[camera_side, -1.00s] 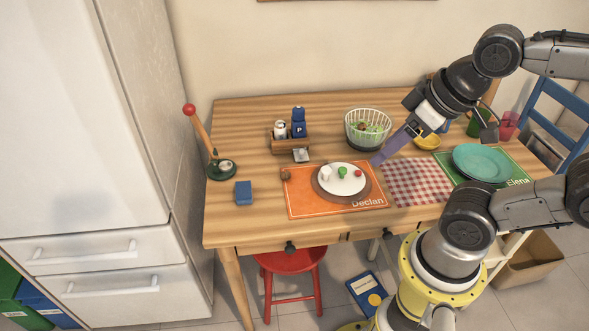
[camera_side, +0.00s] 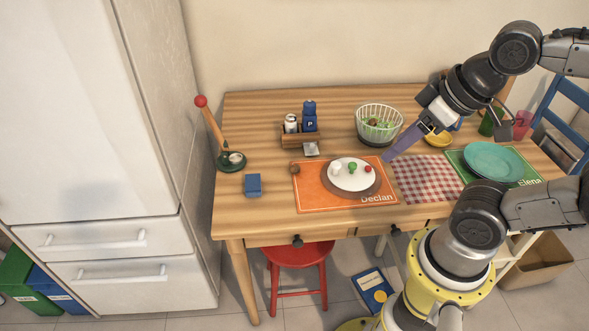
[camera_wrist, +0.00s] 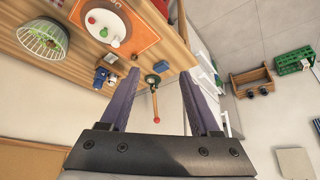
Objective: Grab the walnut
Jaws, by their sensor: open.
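A small round brown thing, which looks like the walnut (camera_side: 294,168), sits at the upper left corner of the orange "Declan" placemat (camera_side: 312,196) in the side view. It is small there, and its shell texture cannot be made out. A brown thing also shows inside the wire basket (camera_side: 380,124) among green items; I cannot tell what it is. My gripper (camera_side: 388,158) has purple fingers and hangs above the table, right of the white plate and well right of the walnut. In the wrist view my gripper (camera_wrist: 160,78) is open, with nothing between the fingers.
A white plate (camera_side: 352,181) with small items lies on the placemat. A wooden caddy (camera_side: 299,138) with shakers, a blue box (camera_side: 253,185) and a red-knobbed stand (camera_side: 201,101) are nearby. A teal plate (camera_side: 492,161) is at right. The table's front left is clear.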

